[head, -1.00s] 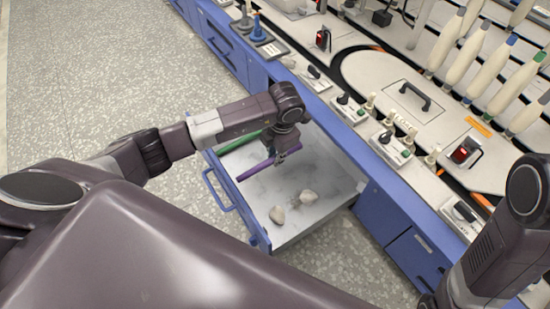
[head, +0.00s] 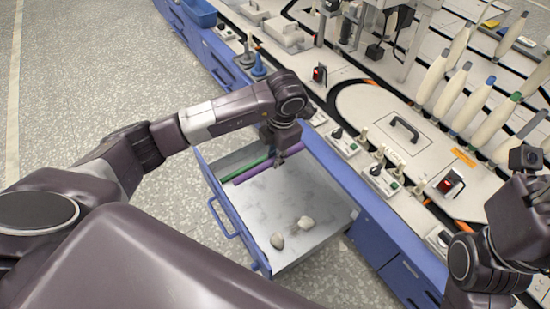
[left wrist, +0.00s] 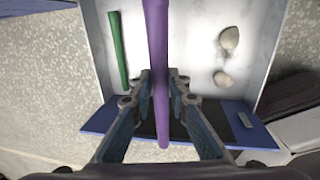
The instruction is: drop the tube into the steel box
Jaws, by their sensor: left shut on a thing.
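A purple tube (head: 246,174) is in my left gripper (head: 279,156), above or in the far end of an open drawer. In the left wrist view the tube (left wrist: 157,40) runs lengthwise between the two fingers, which are shut on it. A green tube (left wrist: 118,50) lies in the drawer beside it, partly hidden in the head view. The open blue-fronted drawer (head: 290,190) has a pale, metal-like inside; I cannot tell whether it is the steel box. No other steel box shows clearly. My right arm shows at the right edge, but its gripper cannot be made out.
Two pale stones (head: 305,222) (head: 277,240) lie in the drawer's near part. The blue-edged bench (head: 340,170) stands along its right side, with switches and several cream bobbins (head: 470,105) on top. The speckled floor on the left is clear.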

